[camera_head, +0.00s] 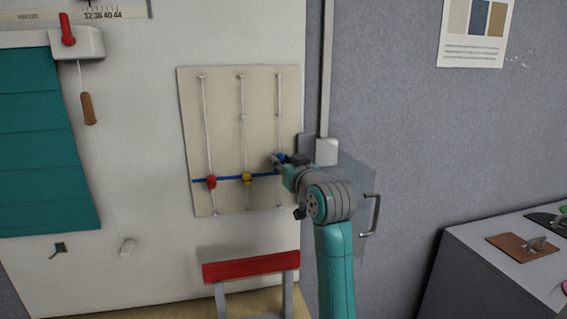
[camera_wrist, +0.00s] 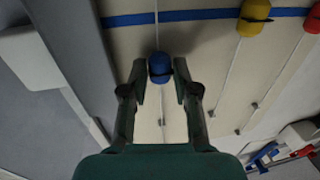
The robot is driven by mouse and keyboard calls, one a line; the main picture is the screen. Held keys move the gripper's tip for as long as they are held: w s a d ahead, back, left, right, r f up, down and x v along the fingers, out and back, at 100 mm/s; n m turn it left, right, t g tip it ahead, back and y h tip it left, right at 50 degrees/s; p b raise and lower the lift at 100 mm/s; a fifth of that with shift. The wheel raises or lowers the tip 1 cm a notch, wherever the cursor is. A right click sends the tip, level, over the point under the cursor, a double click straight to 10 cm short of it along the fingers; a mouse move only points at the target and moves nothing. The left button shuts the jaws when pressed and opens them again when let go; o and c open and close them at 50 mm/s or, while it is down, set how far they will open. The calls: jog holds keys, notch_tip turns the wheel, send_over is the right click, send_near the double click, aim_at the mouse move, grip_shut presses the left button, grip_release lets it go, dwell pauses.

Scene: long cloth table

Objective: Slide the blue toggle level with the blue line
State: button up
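The blue toggle (camera_wrist: 160,68) is on its vertical track in the wrist view, apart from the blue line (camera_wrist: 200,15) crossing the board. In the head view the blue toggle (camera_head: 281,157) shows partly behind my gripper (camera_head: 278,160), above the blue line (camera_head: 228,180). The red toggle (camera_head: 211,182) and the yellow toggle (camera_head: 247,178) sit at the line on the other two tracks.
The beige board (camera_head: 226,120) hangs on a white panel. A grey post and box (camera_head: 326,150) stand right of the board, close to my arm. A red-topped stand (camera_head: 250,266) is below. A teal blind (camera_head: 35,150) with a pull cord handle (camera_head: 87,108) hangs at left.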

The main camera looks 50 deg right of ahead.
aim_at(278, 173)
grip_shut()
jog(key=shift+f, duration=2.3)
jog(key=o, duration=0.6)
grip_release()
jog(key=shift+o, duration=0.2)
jog(key=v, duration=1.2)
jog(key=shift+a, duration=0.1)
